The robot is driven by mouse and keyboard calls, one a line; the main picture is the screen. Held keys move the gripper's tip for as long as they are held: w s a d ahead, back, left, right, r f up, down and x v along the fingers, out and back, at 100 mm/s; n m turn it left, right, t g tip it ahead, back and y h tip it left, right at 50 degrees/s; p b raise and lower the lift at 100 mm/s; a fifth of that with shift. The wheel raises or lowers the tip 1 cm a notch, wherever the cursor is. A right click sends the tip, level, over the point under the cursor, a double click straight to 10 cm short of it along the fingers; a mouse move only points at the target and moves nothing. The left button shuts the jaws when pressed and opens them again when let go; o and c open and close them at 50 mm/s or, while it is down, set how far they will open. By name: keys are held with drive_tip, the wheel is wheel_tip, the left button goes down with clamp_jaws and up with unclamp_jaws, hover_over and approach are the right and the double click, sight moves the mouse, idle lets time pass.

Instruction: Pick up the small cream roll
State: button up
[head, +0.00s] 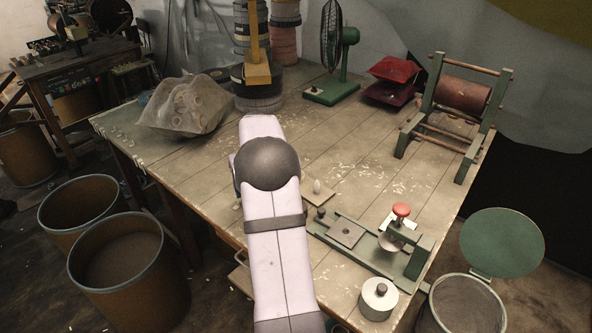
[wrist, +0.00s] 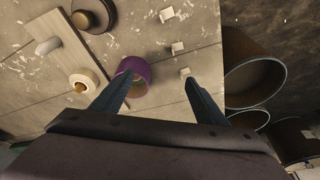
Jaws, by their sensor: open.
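In the wrist view a small cream roll (wrist: 86,82) with a brown core sits on the tabletop by the edge of a wooden board. My gripper (wrist: 158,76) is open and empty between its fingers, to the right of the cream roll in that view. A purple roll (wrist: 137,66) lies between the cream roll and the gripper. The left finger overlaps it in the picture; I cannot tell if they touch. In the head view my arm hides the cream roll and the gripper.
The wooden board (wrist: 66,58) carries a pale peg (wrist: 47,46); a brown roll (wrist: 95,12) is near its far end. Small pale blocks (wrist: 178,46) lie on the table. Bins (wrist: 254,75) stand beyond its edge. A green press (head: 345,240) stands at the table's front right.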

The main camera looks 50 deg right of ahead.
drive_tip(key=s+d+r+m+h+p, duration=0.1)
drive_tip(key=s+d, duration=0.1)
drive_tip(key=d, duration=0.6)
drive_tip(key=s+d+m+p, duration=0.1)
drive_tip(key=s+d, duration=0.1)
drive_tip(key=d, duration=0.6)
drive_tip(key=shift+w+p+x, duration=0.15)
drive_tip(key=shift+p+x, duration=0.55)
drive_tip(key=shift+x, duration=0.6)
drive_tip(key=shift+w+p+x, duration=0.2)
drive_tip(key=shift+p+x, duration=0.45)
drive_tip(key=shift+x, duration=0.6)
drive_tip(key=shift+w+d+f, duration=0.15)
drive_tip(key=shift+d+f, duration=0.05)
drive_tip(key=shift+f, duration=0.2)
drive_tip(key=shift+w+d+f, duration=0.15)
drive_tip(key=shift+d+f, duration=0.1)
drive_tip(key=shift+f, duration=0.2)
drive_tip(key=c, duration=1.2)
drive_tip(key=shift+o, duration=0.2)
drive_tip(key=shift+t, duration=0.3)
drive_tip(key=shift+r, duration=0.1)
wheel_tip(320, 180, up, 10)
drive_tip(key=b, duration=0.1)
